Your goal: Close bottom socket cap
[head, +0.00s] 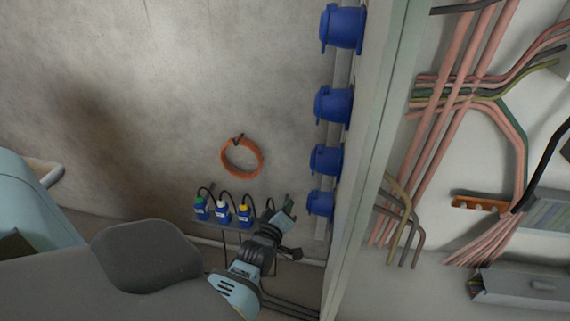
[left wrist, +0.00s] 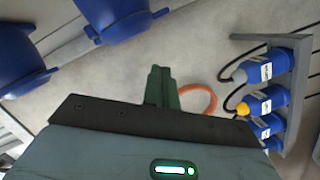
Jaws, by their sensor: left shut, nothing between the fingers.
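Several blue sockets with caps run down the side of the cabinet in the head view. The bottom socket (head: 319,204) is the lowest of the column, and its cap looks closed, though the angle makes this hard to tell. My left gripper (head: 289,203) is just left of the bottom socket, apart from it, with its fingers shut and empty. In the left wrist view the shut green fingers (left wrist: 161,86) point at the wall, and two blue sockets (left wrist: 112,14) show at the upper left. My right gripper is not in view.
A shelf (head: 222,224) with several small blue bottles (head: 221,210) is left of my left gripper. An orange cable coil (head: 242,157) hangs on the wall above. The open cabinet (head: 372,200) with pink pipes (head: 450,115) stands to the right.

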